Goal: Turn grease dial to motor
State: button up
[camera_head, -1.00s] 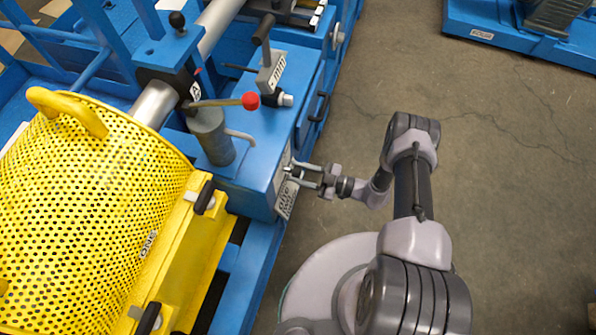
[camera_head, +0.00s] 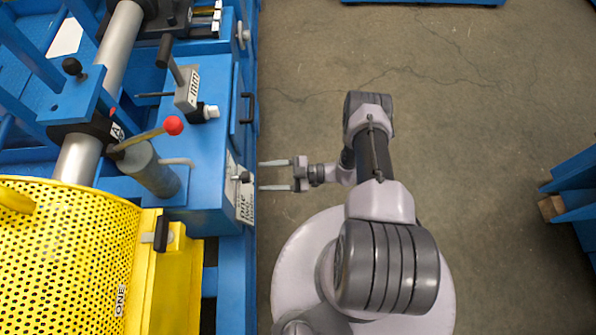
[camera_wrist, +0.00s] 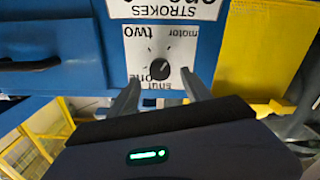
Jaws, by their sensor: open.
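The grease dial (camera_wrist: 159,69) is a small dark round knob on a white plate (camera_wrist: 135,60) on the side of the blue cabinet. The plate carries the words two, motor, one and shut; motor is at the upper right of the knob in the wrist view. A pale line on the knob seems to slant up and right, but it is too small to be sure. My gripper (camera_wrist: 161,84) is open, its two fingers on either side below the knob, apart from it. In the head view my gripper (camera_head: 262,175) points left at the dial (camera_head: 245,177) with a small gap.
A yellow perforated guard (camera_head: 70,260) stands at the lower left. A red-knobbed lever (camera_head: 173,126) and a black-handled lever (camera_head: 175,65) stand on the blue cabinet (camera_head: 215,135). A black handle (camera_head: 249,107) sticks out of its side.

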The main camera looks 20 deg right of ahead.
jog(key=v, duration=1.1)
jog(key=shift+p, duration=0.3)
jog(key=shift+w+r, duration=0.1)
